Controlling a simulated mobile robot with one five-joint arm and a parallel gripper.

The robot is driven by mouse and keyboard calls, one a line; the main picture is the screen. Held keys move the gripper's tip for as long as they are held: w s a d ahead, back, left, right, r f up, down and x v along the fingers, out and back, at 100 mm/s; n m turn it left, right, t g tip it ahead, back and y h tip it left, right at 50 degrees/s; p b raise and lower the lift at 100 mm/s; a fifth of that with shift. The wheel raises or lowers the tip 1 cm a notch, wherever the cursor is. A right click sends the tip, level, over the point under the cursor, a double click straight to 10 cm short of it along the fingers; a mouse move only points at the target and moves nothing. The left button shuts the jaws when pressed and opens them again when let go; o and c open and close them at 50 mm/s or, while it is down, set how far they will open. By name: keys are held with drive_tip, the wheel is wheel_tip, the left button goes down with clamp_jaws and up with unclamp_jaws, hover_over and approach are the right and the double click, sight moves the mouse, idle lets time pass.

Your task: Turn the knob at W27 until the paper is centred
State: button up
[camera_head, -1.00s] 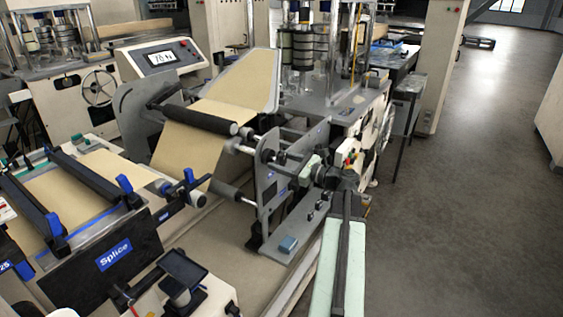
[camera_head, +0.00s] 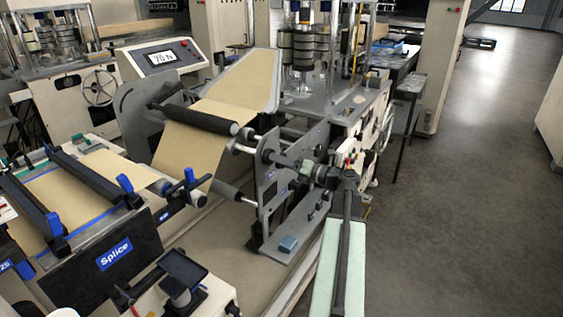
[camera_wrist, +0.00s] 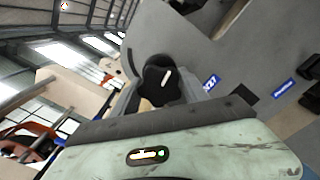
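The brown paper web (camera_head: 190,152) runs over a dark roller (camera_head: 200,118) in the head view. A black lobed knob with a white mark (camera_wrist: 161,80) shows in the wrist view, just beyond my gripper. In the head view my gripper (camera_head: 322,174) is at the side plate (camera_head: 272,190), by the dark fittings at the roller end. The pale green housing and a dark bar of my gripper fill the bottom of the wrist view.
The splice table (camera_head: 120,225) stands at the left front. A display (camera_head: 163,57) reading about 70 N is behind the web. Open floor (camera_head: 480,200) lies to the right.

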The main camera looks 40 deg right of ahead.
drive_tip(key=o, duration=0.4)
drive_tip(key=shift+o, duration=0.2)
drive_tip(key=v, duration=0.7)
